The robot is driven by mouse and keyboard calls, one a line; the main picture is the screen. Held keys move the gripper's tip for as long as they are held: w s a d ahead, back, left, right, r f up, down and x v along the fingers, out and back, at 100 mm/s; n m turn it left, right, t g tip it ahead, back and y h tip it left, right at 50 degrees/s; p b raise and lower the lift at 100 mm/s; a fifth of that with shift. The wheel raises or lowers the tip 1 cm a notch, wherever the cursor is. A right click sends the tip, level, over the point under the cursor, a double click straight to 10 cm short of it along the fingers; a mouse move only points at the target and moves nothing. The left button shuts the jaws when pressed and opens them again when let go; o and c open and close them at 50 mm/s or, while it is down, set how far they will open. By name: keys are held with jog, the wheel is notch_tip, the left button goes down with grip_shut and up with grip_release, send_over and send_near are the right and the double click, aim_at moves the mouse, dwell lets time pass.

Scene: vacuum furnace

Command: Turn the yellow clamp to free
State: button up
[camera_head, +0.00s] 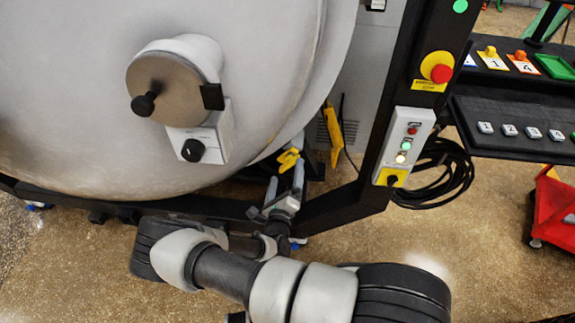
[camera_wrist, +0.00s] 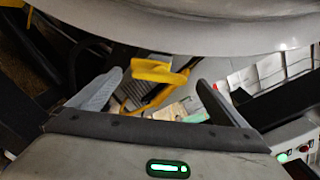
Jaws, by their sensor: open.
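A yellow clamp (camera_head: 288,160) sits low at the edge of the big grey furnace door, near its bottom right. My gripper (camera_head: 286,180) is below it, open, with its fingers pointing up at the clamp. In the wrist view the clamp (camera_wrist: 155,72) shows just beyond and between the two spread fingertips of my gripper (camera_wrist: 158,85). I cannot tell whether a finger touches it. A second long yellow piece (camera_head: 333,137) hangs to the right, on the furnace body side.
The furnace door (camera_head: 90,90) carries a round grey port with black knobs. A black frame post with a red emergency stop (camera_head: 441,73) and a button box (camera_head: 404,145) stands to the right. Black cables (camera_head: 440,175) lie coiled beside it. Black shelves (camera_head: 515,125) are at far right.

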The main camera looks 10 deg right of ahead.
jog(key=v, duration=1.2)
